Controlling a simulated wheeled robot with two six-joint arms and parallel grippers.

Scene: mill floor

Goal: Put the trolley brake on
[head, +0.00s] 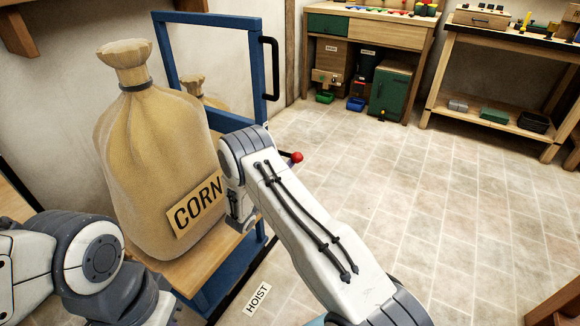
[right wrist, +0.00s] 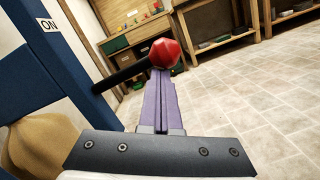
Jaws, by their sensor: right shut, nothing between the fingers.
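The trolley (head: 232,265) has a blue frame and a wooden deck, with a black handle at its top right. Its brake lever is a dark rod (right wrist: 120,75) with a red knob (right wrist: 165,53), sticking out from the blue post; the knob also shows beyond my right arm in the head view (head: 296,157). A label "ON" (right wrist: 48,25) is on the post, above the rod in the right wrist view. My right gripper's purple fingers (right wrist: 161,80) are shut and empty, tips just below the knob in the picture; I cannot tell whether they touch. My left gripper is out of view.
A large sack (head: 150,165) marked CORN stands on the trolley deck. A HOIST label (head: 257,299) lies in front of the trolley. Workbenches (head: 375,30) stand at the back wall. The tiled floor (head: 440,210) to the right is clear.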

